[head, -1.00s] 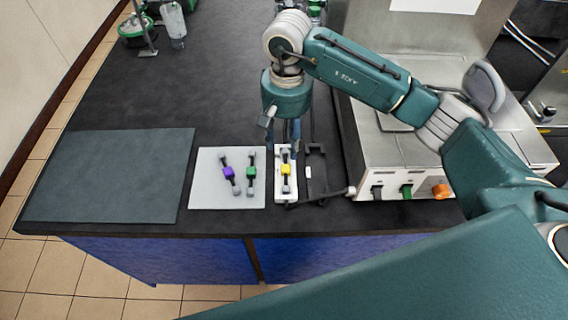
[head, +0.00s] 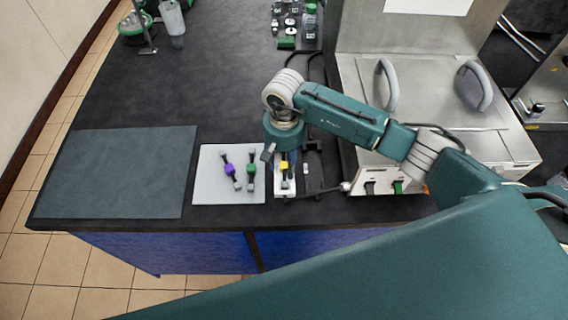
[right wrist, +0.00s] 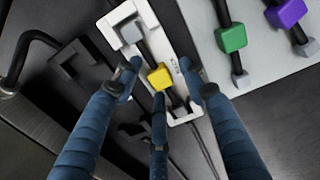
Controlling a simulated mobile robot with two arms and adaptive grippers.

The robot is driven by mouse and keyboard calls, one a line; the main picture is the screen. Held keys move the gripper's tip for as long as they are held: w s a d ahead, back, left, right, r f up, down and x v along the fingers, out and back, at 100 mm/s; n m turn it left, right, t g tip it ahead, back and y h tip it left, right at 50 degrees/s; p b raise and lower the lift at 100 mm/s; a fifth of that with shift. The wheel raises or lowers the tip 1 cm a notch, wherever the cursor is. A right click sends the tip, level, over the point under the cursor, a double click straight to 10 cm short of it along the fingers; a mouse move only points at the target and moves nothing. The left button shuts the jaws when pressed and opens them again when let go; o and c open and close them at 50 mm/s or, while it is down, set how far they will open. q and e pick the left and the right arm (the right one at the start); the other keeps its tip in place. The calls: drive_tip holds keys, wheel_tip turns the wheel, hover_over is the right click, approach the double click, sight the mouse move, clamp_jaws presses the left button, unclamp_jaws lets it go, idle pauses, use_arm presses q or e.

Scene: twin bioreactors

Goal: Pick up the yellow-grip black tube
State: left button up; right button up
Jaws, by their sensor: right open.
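The yellow-grip black tube (head: 284,165) lies in a narrow white holder (head: 285,194) near the counter's front edge. In the right wrist view its yellow grip (right wrist: 160,77) shows between the fingers, with dark tube and grey end pieces either side. My right gripper (right wrist: 160,76) is open above the tube, with fingertips on both sides of the grip and a third finger below it in the picture. I cannot tell whether any fingertip touches it. In the head view the right gripper (head: 283,156) partly hides the tube's far end. My left gripper is not in view.
A pale mat (head: 210,190) left of the holder carries a purple-grip tube (head: 230,169) and a green-grip tube (head: 251,169). A dark bracket (head: 313,170) stands close on the right, beside a metal machine (head: 440,110). A flat grey-green mat (head: 125,172) lies at left.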

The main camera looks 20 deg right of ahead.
drive_tip(key=c, duration=1)
